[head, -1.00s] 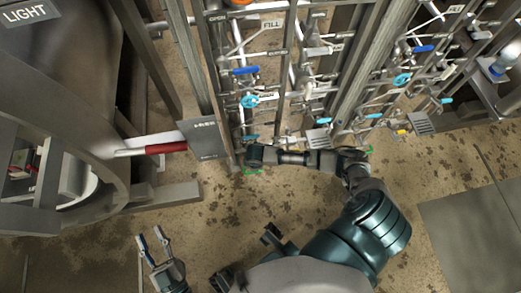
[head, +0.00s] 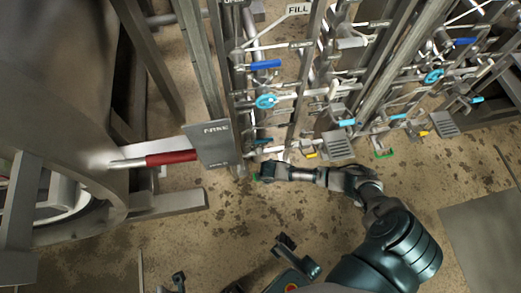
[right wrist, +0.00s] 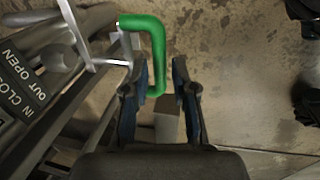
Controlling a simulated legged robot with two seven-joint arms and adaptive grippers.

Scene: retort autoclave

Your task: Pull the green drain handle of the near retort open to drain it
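The green drain handle (right wrist: 157,55) is a bent bar in the right wrist view. Its lower end reaches between the two fingers of my right gripper (right wrist: 158,98), which stand apart with gaps on both sides. In the head view my right gripper (head: 262,172) is low at the near pipe rack, and only a bit of green (head: 255,177) shows beside its fingertips. My left gripper (head: 170,284) is at the bottom edge of the head view, partly cut off; its fingertips are apart and nothing shows between them.
The big retort vessel (head: 60,80) and a red-gripped lever (head: 170,158) stand left, beside a grey sign plate (head: 212,145). Pipe frames with a blue handle (head: 265,64) and a cyan wheel (head: 265,101) rise behind. Another green handle (head: 384,154) is farther right. Stained floor in front is open.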

